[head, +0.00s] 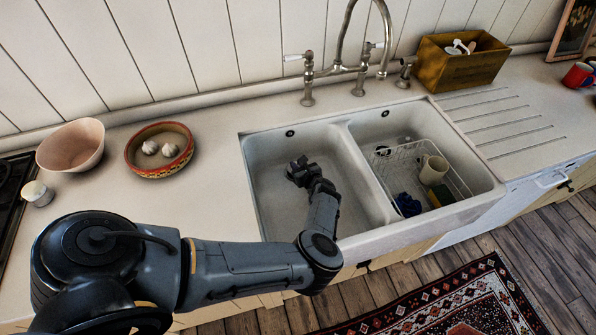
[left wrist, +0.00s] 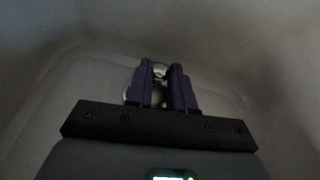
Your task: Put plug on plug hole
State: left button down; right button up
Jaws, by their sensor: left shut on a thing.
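My left gripper (head: 298,168) reaches down into the left basin (head: 262,165) of the white double sink. In the left wrist view its two purple fingers (left wrist: 161,78) are close together, shut on a small shiny metal piece (left wrist: 160,70), which appears to be the plug. Most of the plug is hidden by the fingers. A pale curved rim (left wrist: 127,92) shows beside and behind the fingers on the basin floor; it looks like part of the plug hole. I cannot tell whether the plug touches it. In the head view my gripper hides both. My right gripper is not in view.
The right basin holds a wire rack (head: 397,158) with a cream cup (head: 434,170) and a blue item (head: 407,205). A tap (head: 341,68) stands behind the sink. A bowl with garlic (head: 159,172) is on the left counter. Basin walls surround my gripper.

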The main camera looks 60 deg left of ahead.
pick_arm(q)
jog(key=shift+f+b, duration=0.3)
jog(key=shift+f, duration=1.2)
jog(key=shift+f, duration=0.15)
jog(key=c, duration=1)
grip_release()
